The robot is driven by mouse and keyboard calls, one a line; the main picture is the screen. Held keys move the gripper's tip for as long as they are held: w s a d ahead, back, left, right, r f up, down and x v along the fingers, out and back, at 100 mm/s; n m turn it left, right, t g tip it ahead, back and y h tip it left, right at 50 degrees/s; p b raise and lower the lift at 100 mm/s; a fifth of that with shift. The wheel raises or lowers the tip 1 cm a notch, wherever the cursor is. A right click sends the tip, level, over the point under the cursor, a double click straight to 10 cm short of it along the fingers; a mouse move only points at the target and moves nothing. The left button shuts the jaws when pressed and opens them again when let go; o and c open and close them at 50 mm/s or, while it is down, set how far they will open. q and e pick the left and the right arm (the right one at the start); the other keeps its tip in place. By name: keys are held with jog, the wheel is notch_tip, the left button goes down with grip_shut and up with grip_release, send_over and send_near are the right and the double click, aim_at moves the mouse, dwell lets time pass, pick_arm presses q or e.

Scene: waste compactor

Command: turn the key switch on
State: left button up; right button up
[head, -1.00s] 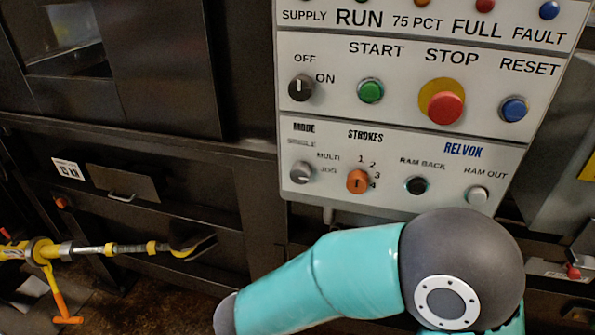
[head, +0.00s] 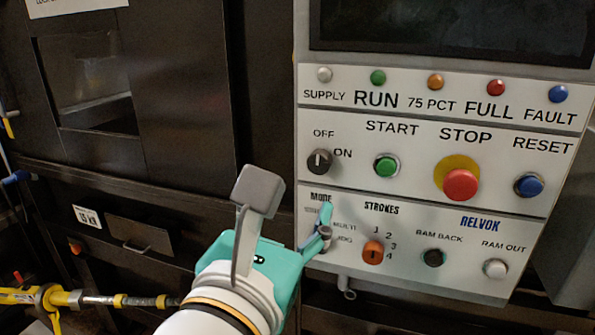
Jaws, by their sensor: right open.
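The key switch (head: 319,162) is a round black knob with a pale line, on the grey control panel (head: 410,190) between the OFF and ON labels. Its pale line points up, toward OFF. My right gripper (head: 291,208) is open and empty, below and left of the key switch and apart from it. One grey-padded finger stands in front of the dark cabinet, left of the panel. The other finger overlaps the MODE selector and partly hides it. My left gripper is not in view.
Close to the switch are the green START button (head: 386,166), the red STOP button (head: 460,184) and the orange STROKES knob (head: 373,252). A dark screen (head: 450,30) sits above. A yellow and black rod (head: 110,300) crosses the lower left.

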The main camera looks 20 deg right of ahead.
aim_at(317, 167)
jog(key=x, duration=1.2)
jog(key=shift+w+b, duration=0.1)
jog(key=shift+b, duration=0.25)
jog(key=shift+a, duration=0.1)
